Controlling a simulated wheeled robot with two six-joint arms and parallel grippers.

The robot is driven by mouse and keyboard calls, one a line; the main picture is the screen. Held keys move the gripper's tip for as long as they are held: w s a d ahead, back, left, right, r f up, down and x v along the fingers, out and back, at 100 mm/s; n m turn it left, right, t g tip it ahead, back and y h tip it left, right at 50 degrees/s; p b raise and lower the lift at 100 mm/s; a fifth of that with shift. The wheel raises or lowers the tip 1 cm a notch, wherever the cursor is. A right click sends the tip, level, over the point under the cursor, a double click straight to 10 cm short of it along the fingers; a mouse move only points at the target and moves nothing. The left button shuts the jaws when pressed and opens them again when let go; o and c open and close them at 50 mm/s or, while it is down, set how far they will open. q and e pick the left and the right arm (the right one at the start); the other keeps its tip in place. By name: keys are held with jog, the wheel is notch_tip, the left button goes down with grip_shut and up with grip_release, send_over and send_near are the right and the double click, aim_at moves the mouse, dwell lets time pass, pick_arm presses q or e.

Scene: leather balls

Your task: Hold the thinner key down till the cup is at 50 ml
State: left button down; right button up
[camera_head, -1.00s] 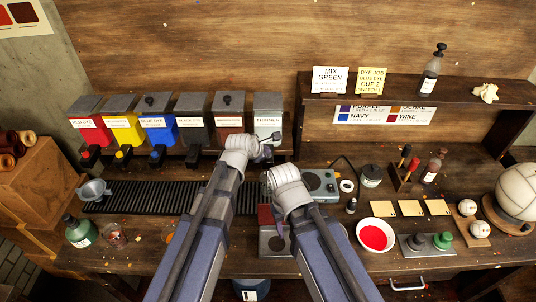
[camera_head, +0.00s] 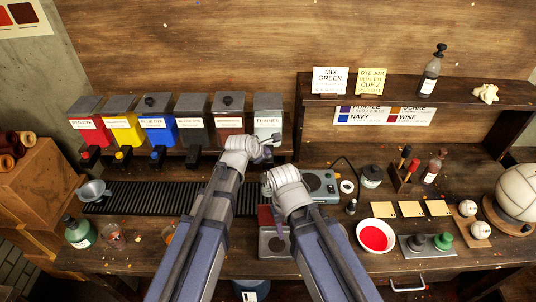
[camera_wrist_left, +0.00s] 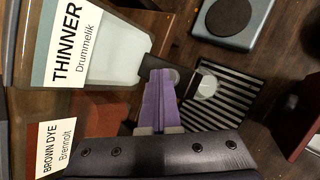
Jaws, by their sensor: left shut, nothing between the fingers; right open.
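The thinner dispenser (camera_head: 268,108) is the rightmost in the back row. In the left wrist view its clear tank (camera_wrist_left: 112,58) carries the label THINNER. Its dark key (camera_wrist_left: 156,68) juts out at the front. My left gripper (camera_head: 270,138) is shut and empty at the front of this dispenser. In the left wrist view its purple fingertips (camera_wrist_left: 160,82) are at the key, seemingly touching it. A small clear cup (camera_wrist_left: 207,86) shows on the slatted grate beyond the fingers; its level cannot be read. My right gripper (camera_head: 266,182) is open, lower down, its fingers mostly hidden by its wrist.
The brown dye dispenser (camera_head: 228,110) stands directly left of the thinner. A black slatted grate (camera_head: 140,194) runs below the dispensers. A grey-green device with a round plate (camera_head: 320,183) is right of my right gripper. A dish of red liquid (camera_head: 376,236) lies at front right.

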pick_arm(q)
jog(key=shift+r, duration=0.1)
dwell(0.7)
jog(key=shift+r+p, duration=0.85)
jog(key=shift+p, duration=0.1)
notch_tip(320, 180, up, 5)
jog(key=p, duration=0.5)
dwell(1.9)
